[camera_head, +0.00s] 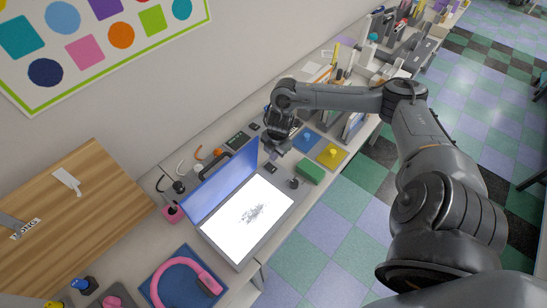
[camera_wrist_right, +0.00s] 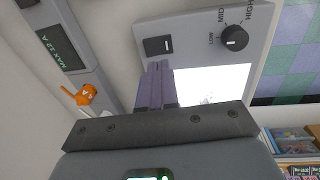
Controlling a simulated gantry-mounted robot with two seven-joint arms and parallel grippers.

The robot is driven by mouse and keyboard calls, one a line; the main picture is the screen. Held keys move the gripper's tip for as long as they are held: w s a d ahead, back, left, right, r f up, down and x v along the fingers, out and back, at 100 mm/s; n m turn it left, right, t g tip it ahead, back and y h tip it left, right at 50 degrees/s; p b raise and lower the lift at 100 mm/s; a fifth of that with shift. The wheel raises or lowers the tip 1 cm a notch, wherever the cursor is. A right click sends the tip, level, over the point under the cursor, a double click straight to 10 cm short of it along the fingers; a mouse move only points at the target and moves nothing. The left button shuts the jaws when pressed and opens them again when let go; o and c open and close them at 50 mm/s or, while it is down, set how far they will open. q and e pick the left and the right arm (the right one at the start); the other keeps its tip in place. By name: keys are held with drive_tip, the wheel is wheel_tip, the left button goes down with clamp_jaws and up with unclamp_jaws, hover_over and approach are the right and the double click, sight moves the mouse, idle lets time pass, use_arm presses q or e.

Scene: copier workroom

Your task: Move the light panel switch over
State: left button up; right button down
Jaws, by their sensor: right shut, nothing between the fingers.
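The light panel (camera_head: 225,232) is a grey box with a bright white surface bearing a dark speckled patch, and a blue raised lid (camera_head: 222,185) behind it. In the right wrist view its grey control strip (camera_wrist_right: 195,22) carries a black rocker switch (camera_wrist_right: 158,45) and a black knob (camera_wrist_right: 234,38) marked LOW, MID, HIGH. The switch shows small in the head view (camera_head: 270,168). My right gripper (camera_head: 273,150) is above the strip's far end, shut and empty. Its fingertips (camera_wrist_right: 158,66) appear just below the switch; contact cannot be told. My left gripper is out of view.
Beside the panel are a green block (camera_head: 310,171), a yellow plate with a knob (camera_head: 332,155) and a blue plate (camera_head: 306,139). A MAX 12 A strip (camera_wrist_right: 55,45) with an orange part (camera_wrist_right: 86,94) runs nearby. A pink loop (camera_head: 180,268) lies in front.

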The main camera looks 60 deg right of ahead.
use_arm(q)
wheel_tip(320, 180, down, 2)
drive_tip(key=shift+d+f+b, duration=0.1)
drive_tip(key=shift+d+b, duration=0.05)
drive_tip(key=shift+b, duration=0.45)
use_arm(e)
wheel_tip(320, 180, up, 7)
drive_tip(key=s, duration=0.1)
drive_tip(key=shift+r, duration=0.15)
drive_tip(key=shift+a, duration=0.1)
use_arm(q)
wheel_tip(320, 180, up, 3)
drive_tip(key=p, duration=0.3)
use_arm(e)
drive_tip(key=shift+w, duration=0.9)
